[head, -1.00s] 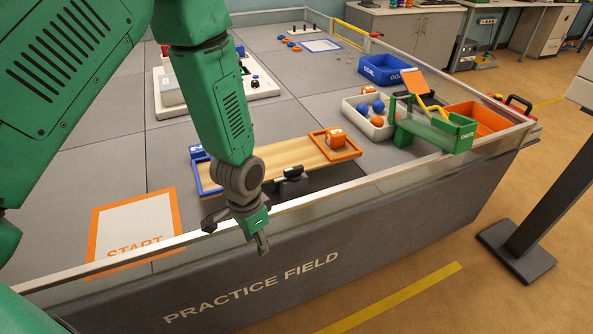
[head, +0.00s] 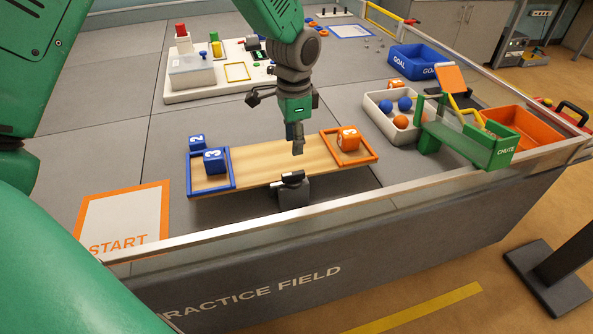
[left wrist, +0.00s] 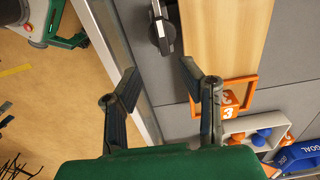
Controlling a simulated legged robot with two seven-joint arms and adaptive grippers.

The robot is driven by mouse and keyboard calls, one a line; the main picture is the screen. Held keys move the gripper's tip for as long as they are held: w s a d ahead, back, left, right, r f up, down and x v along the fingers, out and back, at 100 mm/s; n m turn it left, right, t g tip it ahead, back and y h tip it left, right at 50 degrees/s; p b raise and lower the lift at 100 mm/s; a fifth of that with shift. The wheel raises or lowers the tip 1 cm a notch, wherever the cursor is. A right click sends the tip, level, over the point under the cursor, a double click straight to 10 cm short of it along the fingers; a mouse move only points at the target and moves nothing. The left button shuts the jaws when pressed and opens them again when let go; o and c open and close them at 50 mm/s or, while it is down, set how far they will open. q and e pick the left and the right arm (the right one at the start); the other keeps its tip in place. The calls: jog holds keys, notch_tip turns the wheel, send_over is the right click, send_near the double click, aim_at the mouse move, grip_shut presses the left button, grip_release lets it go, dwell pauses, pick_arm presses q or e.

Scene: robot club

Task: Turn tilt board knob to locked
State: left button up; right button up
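The tilt board (head: 265,163) is a wooden plank with a blue-rimmed tray at its left end and an orange-rimmed tray at its right end. Its dark knob (head: 292,179) sits on a grey stand at the board's near edge; which setting it is at cannot be read. The knob also shows at the top of the left wrist view (left wrist: 162,32). My left gripper (head: 297,142) points down above the board, close to the knob. In the left wrist view the gripper (left wrist: 159,72) is open and empty, with the knob beyond the fingertips. My right gripper is out of view.
Blue cubes (head: 215,161) are at the board's left end and an orange cube (head: 348,138) is in its right tray. A green chute (head: 465,142) and a white ball tray (head: 380,118) stand to the right. A clear rail (head: 235,229) runs along the front edge.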

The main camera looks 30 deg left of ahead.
pick_arm(q)
send_over(293, 173)
jog(key=f, duration=0.4)
jog(key=shift+w+d+f+b, duration=0.1)
jog(key=shift+d+f+b, duration=0.25)
jog(key=shift+f, duration=0.05)
jog(key=f, duration=0.3)
jog(key=a+f+b, duration=0.1)
jog(key=f, duration=0.2)
jog(key=shift+a, duration=0.1)
jog(key=shift+d, duration=0.45)
jog(key=c, duration=0.6)
grip_shut()
jog(key=shift+a, duration=0.2)
